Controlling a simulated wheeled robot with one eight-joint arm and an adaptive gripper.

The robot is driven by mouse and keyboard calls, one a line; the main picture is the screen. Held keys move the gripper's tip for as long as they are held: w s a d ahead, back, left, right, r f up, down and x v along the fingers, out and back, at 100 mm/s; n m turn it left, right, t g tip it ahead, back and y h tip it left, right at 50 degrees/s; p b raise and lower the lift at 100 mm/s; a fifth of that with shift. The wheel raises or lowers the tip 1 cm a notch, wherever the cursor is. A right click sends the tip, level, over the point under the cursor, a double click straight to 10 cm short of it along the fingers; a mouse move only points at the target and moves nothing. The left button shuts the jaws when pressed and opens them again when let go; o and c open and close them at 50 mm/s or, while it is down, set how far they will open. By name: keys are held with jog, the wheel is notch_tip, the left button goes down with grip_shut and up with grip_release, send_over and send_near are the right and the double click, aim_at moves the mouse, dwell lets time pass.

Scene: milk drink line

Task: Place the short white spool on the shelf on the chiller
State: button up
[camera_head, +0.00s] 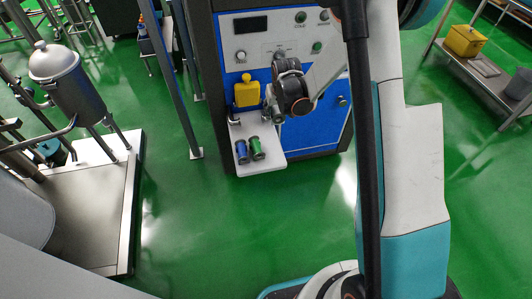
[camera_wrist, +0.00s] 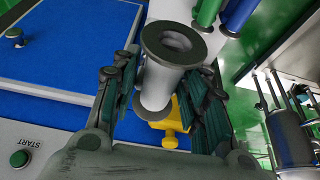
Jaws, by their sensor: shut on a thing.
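The white spool (camera_wrist: 172,62), with a wide flange and a dark end face, is between the fingers of my gripper (camera_wrist: 163,88) in the wrist view. The fingers close on it from both sides. In the head view my gripper (camera_head: 275,101) is in front of the chiller (camera_head: 313,133), beside the right edge of the white shelf (camera_head: 270,152); I cannot make out the held spool there. A blue spool (camera_head: 241,151) and a green spool (camera_head: 256,148) stand side by side on the shelf's front part. They also show at the top of the wrist view.
A yellow container (camera_head: 247,93) is at the back of the shelf, partly behind the held spool in the wrist view (camera_wrist: 170,138). Buttons and knobs line the chiller front. A metal post (camera_head: 178,80) stands left of the chiller. A steel platform with a canister (camera_head: 70,85) is at left.

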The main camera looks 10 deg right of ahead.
notch_tip(320, 180, down, 19)
jog(key=b, duration=0.6)
jog(key=shift+f+b, duration=0.15)
jog(key=shift+b, duration=0.15)
jog(key=shift+f, duration=0.1)
jog(key=o, duration=1.4)
